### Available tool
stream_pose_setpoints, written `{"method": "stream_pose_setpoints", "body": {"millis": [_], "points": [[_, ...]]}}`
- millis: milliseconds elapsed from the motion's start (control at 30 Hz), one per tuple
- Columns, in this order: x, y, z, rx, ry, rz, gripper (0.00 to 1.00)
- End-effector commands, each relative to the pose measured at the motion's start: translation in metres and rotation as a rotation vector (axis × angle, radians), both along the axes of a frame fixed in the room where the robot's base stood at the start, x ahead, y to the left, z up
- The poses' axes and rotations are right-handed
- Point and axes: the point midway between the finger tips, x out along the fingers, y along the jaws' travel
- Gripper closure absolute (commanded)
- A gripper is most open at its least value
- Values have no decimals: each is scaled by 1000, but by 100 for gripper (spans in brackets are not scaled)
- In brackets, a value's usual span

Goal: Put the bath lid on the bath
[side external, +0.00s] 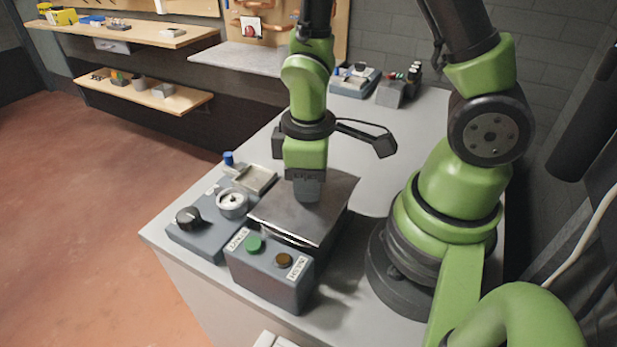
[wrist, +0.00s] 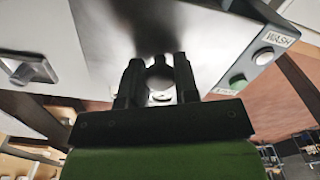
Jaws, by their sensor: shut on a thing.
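The bath lid (side external: 272,218) is a shiny metal plate in the middle of the bench in the side view. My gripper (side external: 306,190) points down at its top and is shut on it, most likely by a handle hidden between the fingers. The lid lies level over the bath, which is mostly hidden beneath it. A dark line shows under its front edge; I cannot tell whether lid and bath touch. In the wrist view my gripper's two dark fingers (wrist: 157,82) stand against the pale, reflecting lid (wrist: 195,35).
A control box with a green button (side external: 254,244) and a brown button (side external: 284,260) stands right in front of the lid.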

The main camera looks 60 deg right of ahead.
Motion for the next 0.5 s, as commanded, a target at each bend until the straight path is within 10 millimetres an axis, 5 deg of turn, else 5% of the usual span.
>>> {"method": "stream_pose_setpoints", "body": {"millis": [500], "points": [[0, 0, -8, -2, 1, 0, 99]]}}
